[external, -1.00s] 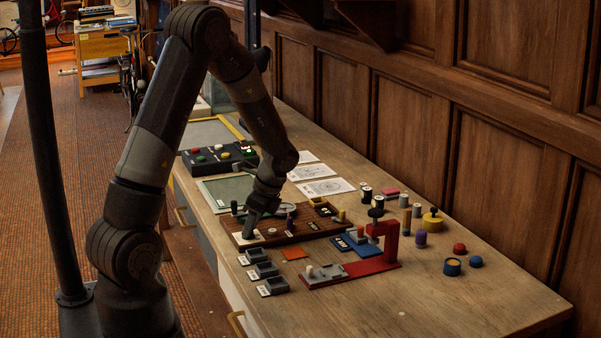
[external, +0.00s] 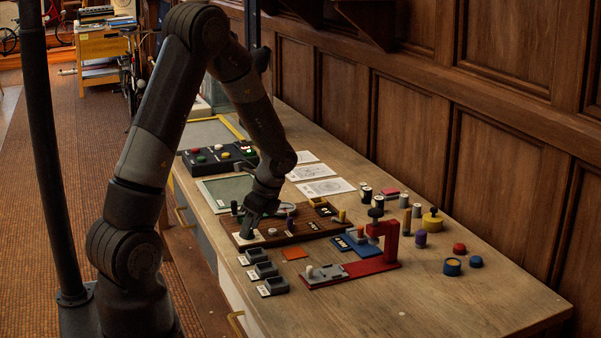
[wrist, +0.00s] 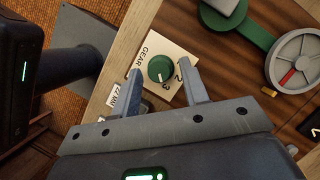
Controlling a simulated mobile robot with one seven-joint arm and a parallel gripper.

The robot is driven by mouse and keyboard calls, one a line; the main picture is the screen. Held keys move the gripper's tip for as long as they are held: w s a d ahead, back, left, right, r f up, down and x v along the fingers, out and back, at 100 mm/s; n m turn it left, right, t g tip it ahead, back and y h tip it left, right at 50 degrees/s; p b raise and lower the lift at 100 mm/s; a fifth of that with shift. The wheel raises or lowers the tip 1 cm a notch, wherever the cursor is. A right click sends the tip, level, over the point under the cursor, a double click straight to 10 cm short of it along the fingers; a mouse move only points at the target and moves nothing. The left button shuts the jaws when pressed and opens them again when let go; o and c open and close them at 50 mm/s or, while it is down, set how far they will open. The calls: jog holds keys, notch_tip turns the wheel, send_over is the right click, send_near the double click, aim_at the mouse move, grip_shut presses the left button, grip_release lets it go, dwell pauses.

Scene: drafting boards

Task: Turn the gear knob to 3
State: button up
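The gear knob (wrist: 161,69) is a round green knob on a white plate (wrist: 150,50) marked GEAR, with 2 and 3 visible on it. A white mark on the knob points down in the wrist view, close to the 3. My gripper (wrist: 162,68) is open, with one finger on each side of the knob and a visible gap to each. Part of the plate is hidden behind the fingers. In the external view my gripper (external: 245,236) is over the near left end of the brown board (external: 290,239) and hides the knob.
A green lever (wrist: 243,38) and a grey wheel with a red mark (wrist: 292,72) are beside the plate. Several grey trays (external: 262,270) line the table's left edge. A red stand (external: 390,245) is to the right.

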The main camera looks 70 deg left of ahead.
jog(key=shift+o, duration=0.4)
jog(key=shift+r, duration=0.1)
jog(key=v, duration=1)
jog(key=shift+r, duration=0.3)
jog(key=s+d+r+n+t+h, duration=0.1)
jog(key=s+d+r+n+t, duration=0.2)
jog(key=d, duration=0.5)
jog(key=s+d+r+n+t+h, duration=0.1)
jog(key=s+d+r+n+t, duration=0.2)
jog(key=s+d+r, duration=0.2)
jog(key=s+d+r+n+t+h, duration=0.1)
jog(key=s+d+r+n+t, duration=0.1)
jog(key=d+r, duration=0.6)
jog(key=s+d+n, duration=0.1)
jog(key=s+d, duration=0.1)
jog(key=d, duration=0.2)
jog(key=shift+t, duration=0.4)
jog(key=shift+s, duration=0.1)
dwell(1.1)
